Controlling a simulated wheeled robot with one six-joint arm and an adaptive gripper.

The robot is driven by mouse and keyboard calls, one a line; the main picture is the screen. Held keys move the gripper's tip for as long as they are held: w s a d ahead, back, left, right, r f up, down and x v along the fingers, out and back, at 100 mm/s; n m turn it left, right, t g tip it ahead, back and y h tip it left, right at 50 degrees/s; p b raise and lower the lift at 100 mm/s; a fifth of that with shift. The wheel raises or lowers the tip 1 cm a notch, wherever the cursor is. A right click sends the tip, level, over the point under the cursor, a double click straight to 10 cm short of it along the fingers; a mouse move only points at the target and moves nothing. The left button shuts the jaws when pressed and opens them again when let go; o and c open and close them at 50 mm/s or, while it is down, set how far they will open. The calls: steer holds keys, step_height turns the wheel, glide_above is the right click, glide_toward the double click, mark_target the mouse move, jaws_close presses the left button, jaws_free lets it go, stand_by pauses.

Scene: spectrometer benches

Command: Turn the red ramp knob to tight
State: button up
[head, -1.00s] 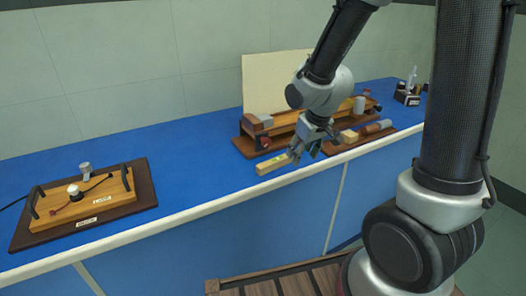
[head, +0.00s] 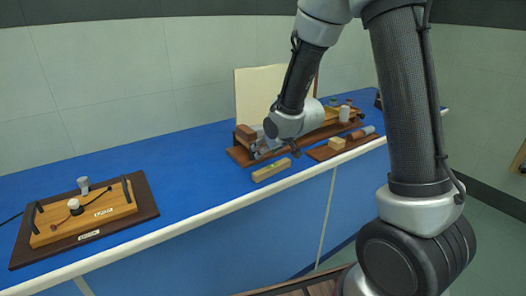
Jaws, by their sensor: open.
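The wooden ramp apparatus stands on a dark wood base (head: 238,155) on the blue bench, in front of a cream upright board (head: 255,95). My gripper (head: 257,149) is low at the ramp's left end, beside a brown block (head: 245,132), with its fingers toward the left. Its jaws are open. The red ramp knob is hidden behind my gripper and wrist in this view. I cannot tell whether the fingers are around the knob or touching it.
A wooden level (head: 271,169) lies near the bench's front edge, just below my gripper. A wooden box on a dark board (head: 150,200) stands at the left. The blue bench between is clear.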

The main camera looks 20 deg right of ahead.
steer(key=shift+x, duration=1.35)
steer(key=c, duration=1)
